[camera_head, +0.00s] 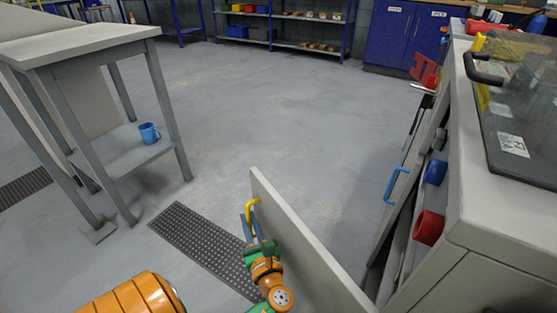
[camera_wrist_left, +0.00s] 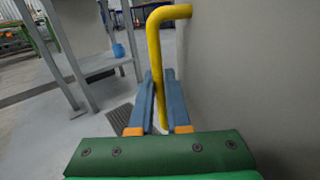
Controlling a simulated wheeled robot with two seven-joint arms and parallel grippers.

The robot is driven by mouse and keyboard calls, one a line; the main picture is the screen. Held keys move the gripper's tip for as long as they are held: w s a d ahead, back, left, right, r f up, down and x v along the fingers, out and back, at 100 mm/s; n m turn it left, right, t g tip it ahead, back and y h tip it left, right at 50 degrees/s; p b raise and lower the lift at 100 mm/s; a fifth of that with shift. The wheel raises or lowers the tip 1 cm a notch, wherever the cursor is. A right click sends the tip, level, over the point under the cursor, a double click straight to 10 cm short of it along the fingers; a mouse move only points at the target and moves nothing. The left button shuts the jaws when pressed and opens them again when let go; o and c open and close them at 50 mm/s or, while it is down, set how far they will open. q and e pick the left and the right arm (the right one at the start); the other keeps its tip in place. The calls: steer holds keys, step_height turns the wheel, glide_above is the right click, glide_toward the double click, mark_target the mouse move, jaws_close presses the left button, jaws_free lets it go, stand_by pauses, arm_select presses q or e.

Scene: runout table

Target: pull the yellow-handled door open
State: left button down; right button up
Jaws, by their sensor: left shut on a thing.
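The grey door (camera_head: 300,250) stands swung out from the cabinet, its face also filling the right of the left wrist view (camera_wrist_left: 255,70). Its yellow handle (camera_head: 251,206) is on the door's left face near the far end. In the left wrist view the yellow handle (camera_wrist_left: 153,55) runs down between the blue fingers. My left gripper (camera_head: 253,230) is shut on the handle. In the left wrist view its fingers (camera_wrist_left: 162,100) lie on both sides of the bar. My right gripper is not in view.
A grey machine cabinet (camera_head: 480,210) stands at right, with a blue-handled door (camera_head: 396,185) and a red cylinder (camera_head: 428,227) inside. A grey side table (camera_head: 85,40) with a blue mug (camera_head: 149,133) on its lower shelf stands at left. The floor beyond is clear.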

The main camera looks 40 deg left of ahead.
arm_select(q)
steer(key=s+n+g+y+p, duration=0.1)
steer(key=s+n+g+p, duration=0.1)
steer(key=s, duration=0.8)
steer(key=n+g, duration=0.1)
steer(key=g, duration=0.1)
steer(key=shift+g+y, duration=0.3)
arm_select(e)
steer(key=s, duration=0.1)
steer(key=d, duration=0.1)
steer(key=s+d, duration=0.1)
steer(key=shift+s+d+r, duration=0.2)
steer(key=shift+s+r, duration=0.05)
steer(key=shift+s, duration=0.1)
arm_select(q)
steer(key=shift+d, duration=0.1)
steer(key=c, duration=1.2)
jaws_free()
steer(key=shift+f, duration=0.1)
steer(key=shift+o, duration=0.2)
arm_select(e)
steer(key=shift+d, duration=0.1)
